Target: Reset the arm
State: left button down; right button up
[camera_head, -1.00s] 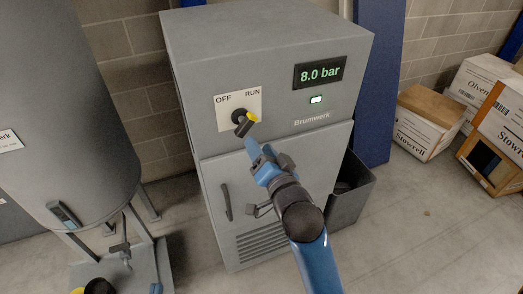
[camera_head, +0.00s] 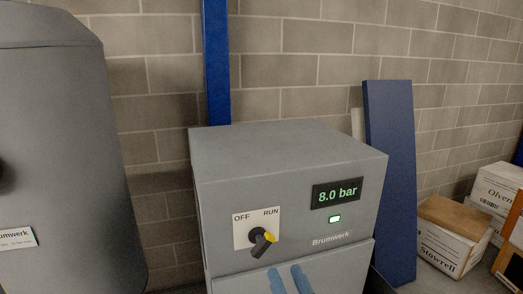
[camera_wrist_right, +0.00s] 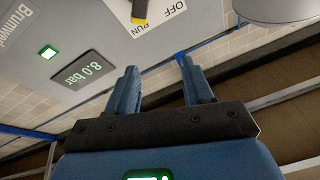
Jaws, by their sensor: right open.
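The grey Brumwerk cabinet (camera_head: 285,160) stands ahead of me in the head view. Its black and yellow rotary switch (camera_head: 262,241) sits on a white plate marked OFF and RUN, with the yellow tip angled toward the upper right in the picture and away from the plate's left. The display (camera_head: 338,194) reads 8.0 bar, with a green light below it. My right gripper (camera_head: 288,273) shows only its blue fingertips at the bottom edge, below the switch. In the right wrist view the two fingers (camera_wrist_right: 160,85) are apart with nothing between them. The left gripper is not seen.
A large grey tank (camera_head: 65,150) stands at the left. A dark blue panel (camera_head: 390,180) leans at the cabinet's right. Boxes (camera_head: 450,243) stand on the floor at the far right. A block wall closes the back.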

jog(key=s+d+f+g+h, duration=0.1)
jog(key=s+d+f+h, duration=0.2)
jog(key=s+d+f, duration=0.5)
jog(key=s+d+f+g+h, duration=0.1)
jog(key=s+d+f+h, duration=0.2)
jog(key=s+d+f, duration=0.5)
jog(key=s+f, duration=0.3)
jog(key=s, duration=0.4)
jog(key=shift+f+g+h, duration=0.3)
jog(key=shift+f+g, duration=0.1)
jog(key=shift+w, duration=0.1)
